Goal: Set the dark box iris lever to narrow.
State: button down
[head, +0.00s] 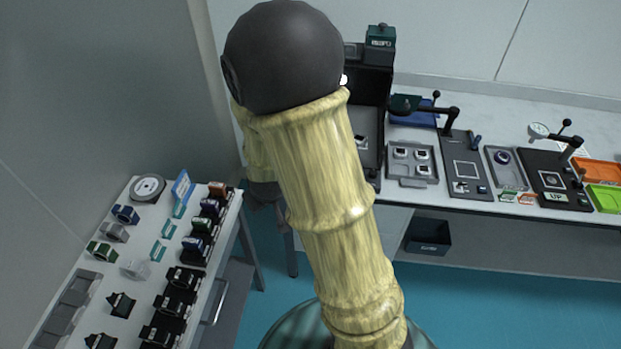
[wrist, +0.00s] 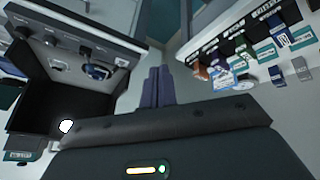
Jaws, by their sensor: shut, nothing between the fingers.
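The dark box (head: 368,88) stands open on the back bench in the head view, its left part hidden behind my arm. A small pale and dark item (head: 361,141) is low in it. In the wrist view the dark box (wrist: 28,98) is at the left, turned over by the camera's tilt, with a blue and dark round part (wrist: 97,72) near its grey panel. I cannot make out the iris lever or its setting. My gripper (wrist: 157,72) has its two fingers together, empty, to the right of the box and apart from it. In the head view my arm hides the gripper.
A teal device (head: 380,40) sits on top of the box, and a bright white spot (head: 343,80) shows by its left side. A grey tray (head: 412,162) and a lamp stand (head: 452,122) are to the right. A side table (head: 143,243) holds several mounts at the left.

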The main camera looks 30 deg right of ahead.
jog(key=w+d+f+n+t+h+b, duration=0.3)
jog(key=f+n+h+b, duration=0.2)
jog(key=f+h, duration=0.1)
jog(key=w+d+f+n+t+h+b, duration=0.4)
jog(key=f+n+h+b, duration=0.1)
jog(key=f, duration=0.3)
jog(key=shift+h, duration=0.8)
jog(key=shift+w+a, duration=0.1)
jog(key=shift+w, duration=0.1)
jog(key=x, duration=0.4)
jog(key=s+d+p+x, duration=0.1)
jog(key=x, duration=0.7)
jog(key=shift+s+d+r+p, duration=0.25)
jog(key=shift+s+d+p, duration=0.05)
jog(key=shift+p, duration=0.1)
jog(key=shift+d, duration=0.4)
